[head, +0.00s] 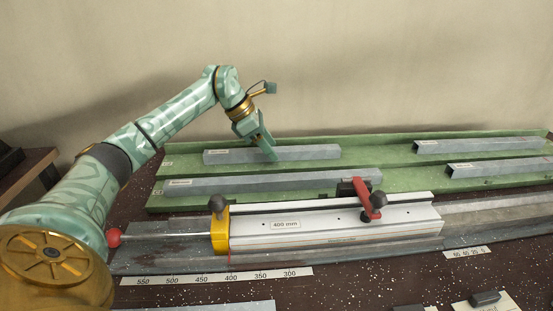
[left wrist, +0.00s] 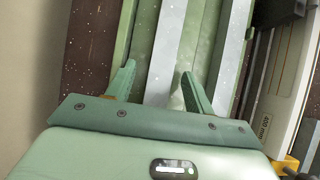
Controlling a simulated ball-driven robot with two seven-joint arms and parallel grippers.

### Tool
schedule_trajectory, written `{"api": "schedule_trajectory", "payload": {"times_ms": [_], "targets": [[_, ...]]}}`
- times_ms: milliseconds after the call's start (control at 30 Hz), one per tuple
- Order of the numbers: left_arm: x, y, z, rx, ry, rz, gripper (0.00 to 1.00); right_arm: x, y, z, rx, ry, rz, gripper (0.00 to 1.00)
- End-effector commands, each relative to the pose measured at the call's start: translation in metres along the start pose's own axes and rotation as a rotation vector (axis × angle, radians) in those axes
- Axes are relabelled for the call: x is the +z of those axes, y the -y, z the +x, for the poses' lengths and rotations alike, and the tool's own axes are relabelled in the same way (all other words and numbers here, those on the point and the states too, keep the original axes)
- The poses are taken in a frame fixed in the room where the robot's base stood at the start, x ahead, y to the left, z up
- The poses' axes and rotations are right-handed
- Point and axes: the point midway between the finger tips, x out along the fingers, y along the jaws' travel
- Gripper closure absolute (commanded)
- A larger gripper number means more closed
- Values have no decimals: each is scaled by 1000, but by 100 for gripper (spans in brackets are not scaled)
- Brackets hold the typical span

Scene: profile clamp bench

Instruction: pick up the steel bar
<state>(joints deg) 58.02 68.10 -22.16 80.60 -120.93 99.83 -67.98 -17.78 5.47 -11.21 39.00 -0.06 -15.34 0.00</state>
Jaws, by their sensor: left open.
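Several grey steel bars lie in a green tray (head: 160,203). My left gripper (head: 270,153) is at the back left bar (head: 315,152), near its middle. In the left wrist view the open gripper (left wrist: 158,70) has one finger on each side of that bar (left wrist: 165,45), with gaps between fingers and bar. How far down the fingertips reach is hard to tell. A second bar (head: 270,185) lies in front of it and shows in the left wrist view (left wrist: 232,60) outside the right finger. My right gripper is not in view.
A clamp fixture (head: 340,233) marked 400 mm stands in front of the tray, with a yellow stop (head: 220,232) and a red clamp lever (head: 363,197). Two more bars (head: 478,145) (head: 500,167) lie at the tray's right. A scale strip (head: 215,277) lies in front.

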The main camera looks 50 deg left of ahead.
Motion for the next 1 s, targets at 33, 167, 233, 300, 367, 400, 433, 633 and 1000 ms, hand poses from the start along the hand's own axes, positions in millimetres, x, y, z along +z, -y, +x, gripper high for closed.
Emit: {"api": "schedule_trajectory", "payload": {"times_ms": [33,167,233,300,367,400,433,633,1000], "targets": [[0,0,6,-1,1,0,47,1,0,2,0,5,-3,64],[1,0,6,2,2,0,47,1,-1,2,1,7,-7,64],[1,0,5,2,2,1,47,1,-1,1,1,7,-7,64],[1,0,5,2,2,1,53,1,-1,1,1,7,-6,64],[1,0,5,2,2,1,70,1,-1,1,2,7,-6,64],[1,0,5,2,2,1,81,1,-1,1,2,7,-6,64],[1,0,5,2,2,1,89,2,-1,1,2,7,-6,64],[1,0,5,3,3,1,100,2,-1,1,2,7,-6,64],[18,0,-23,7,10,3,100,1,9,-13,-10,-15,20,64]]}}
